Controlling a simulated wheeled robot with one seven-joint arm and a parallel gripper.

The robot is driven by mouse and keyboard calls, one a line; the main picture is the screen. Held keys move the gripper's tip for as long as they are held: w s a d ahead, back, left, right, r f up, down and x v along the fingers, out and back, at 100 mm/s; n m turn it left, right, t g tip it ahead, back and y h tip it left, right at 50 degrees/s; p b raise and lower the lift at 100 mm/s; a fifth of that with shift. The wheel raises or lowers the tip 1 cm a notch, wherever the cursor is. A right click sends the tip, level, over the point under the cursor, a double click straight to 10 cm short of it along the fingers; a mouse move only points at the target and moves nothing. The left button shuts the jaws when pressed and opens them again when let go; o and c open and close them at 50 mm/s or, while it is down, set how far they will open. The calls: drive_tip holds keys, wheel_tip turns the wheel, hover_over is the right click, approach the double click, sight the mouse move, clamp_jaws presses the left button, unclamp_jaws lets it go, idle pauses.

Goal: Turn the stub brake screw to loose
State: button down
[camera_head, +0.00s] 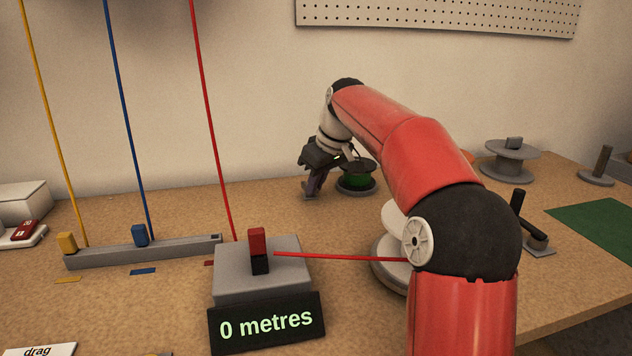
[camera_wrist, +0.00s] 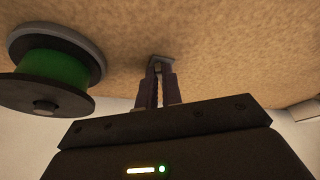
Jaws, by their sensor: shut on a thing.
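My gripper (camera_head: 310,192) is low over the bench at the back, just left of a green spool (camera_head: 356,182) with dark flanges. In the wrist view, its two dark fingers (camera_wrist: 159,80) are close together, shut on a small part that they mostly hide. A small grey base (camera_wrist: 161,61) shows at the fingertips, on the bench. This appears to be the stub brake screw, but its head and turn position cannot be made out. The green spool (camera_wrist: 56,68) stands to the left in the wrist view, apart from the fingers.
A grey block (camera_head: 262,277) with a red-and-black clamp and a "0 metres" display (camera_head: 266,323) stands in front. A red wire (camera_head: 340,257) runs from it to a pale spool (camera_head: 390,262) behind my arm. A black lever (camera_head: 535,235) and grey spool (camera_head: 510,160) stand right.

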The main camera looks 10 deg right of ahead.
drive_tip(key=shift+r, duration=0.1)
drive_tip(key=n+p, duration=0.1)
drive_tip(key=n+y+p, duration=0.1)
drive_tip(key=shift+w+d+r+n+p, duration=0.1)
drive_tip(key=shift+w+d+n+p, duration=0.1)
drive_tip(key=shift+n+p, duration=0.2)
drive_tip(key=n, duration=0.1)
drive_tip(key=n+g, duration=0.1)
drive_tip(key=n, duration=0.1)
drive_tip(key=shift+w+d+f+g+y, duration=0.15)
drive_tip(key=shift+w+f+g+y, duration=0.05)
drive_tip(key=shift+w+g+y, duration=0.1)
drive_tip(key=shift+w+n+g, duration=0.1)
drive_tip(key=shift+n+g, duration=0.3)
drive_tip(key=shift+n, duration=0.8)
drive_tip(key=c, duration=1.6)
unclamp_jaws()
drive_tip(key=shift+o, duration=0.2)
